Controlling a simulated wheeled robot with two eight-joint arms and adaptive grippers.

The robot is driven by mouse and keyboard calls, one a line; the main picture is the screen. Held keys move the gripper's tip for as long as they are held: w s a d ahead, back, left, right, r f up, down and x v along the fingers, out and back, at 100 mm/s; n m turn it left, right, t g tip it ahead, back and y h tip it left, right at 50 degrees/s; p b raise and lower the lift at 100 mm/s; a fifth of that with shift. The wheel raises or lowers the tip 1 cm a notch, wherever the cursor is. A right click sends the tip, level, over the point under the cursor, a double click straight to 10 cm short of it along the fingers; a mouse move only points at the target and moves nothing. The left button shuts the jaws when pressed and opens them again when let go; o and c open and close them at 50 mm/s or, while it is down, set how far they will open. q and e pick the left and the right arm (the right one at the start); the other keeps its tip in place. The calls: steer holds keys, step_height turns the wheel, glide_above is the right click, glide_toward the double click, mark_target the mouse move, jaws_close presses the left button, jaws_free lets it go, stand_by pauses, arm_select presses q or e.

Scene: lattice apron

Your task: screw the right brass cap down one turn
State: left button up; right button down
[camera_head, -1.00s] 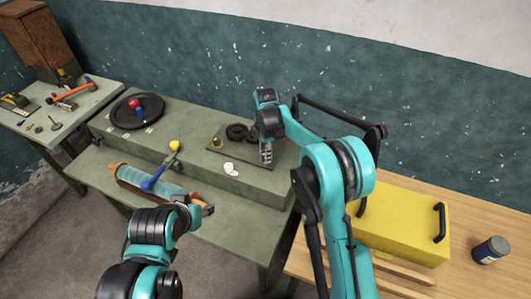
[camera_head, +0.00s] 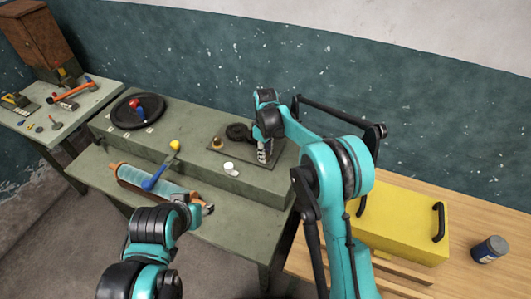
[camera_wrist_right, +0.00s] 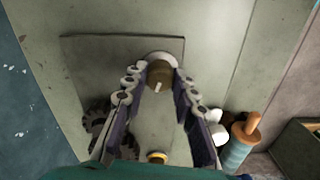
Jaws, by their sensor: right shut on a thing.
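The right brass cap (camera_wrist_right: 160,74) has a pale mark on its top and sits on a pale round collar on the grey plate. My right gripper (camera_wrist_right: 161,72) points down at the plate, its two fingers closed on either side of this cap. In the head view, my right gripper (camera_head: 264,155) hides the cap. A second brass cap (camera_head: 217,143) stands at the plate's left side; it also shows at the bottom of the wrist view (camera_wrist_right: 157,157). My left gripper (camera_head: 208,209) is low by the blue cylinder, its jaws unclear.
White round pieces (camera_head: 230,167) lie near the shelf's front. A blue cylinder (camera_head: 150,180) lies on the lower bench. A yellow box (camera_head: 400,222) stands at right.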

steer(key=m, duration=0.5)
steer(key=shift+m, duration=0.3)
steer(key=m, duration=2)
steer(key=shift+m, duration=0.4)
steer(key=m, duration=1)
steer(key=shift+m, duration=0.4)
steer(key=m, duration=0.4)
steer(key=shift+m, duration=0.3)
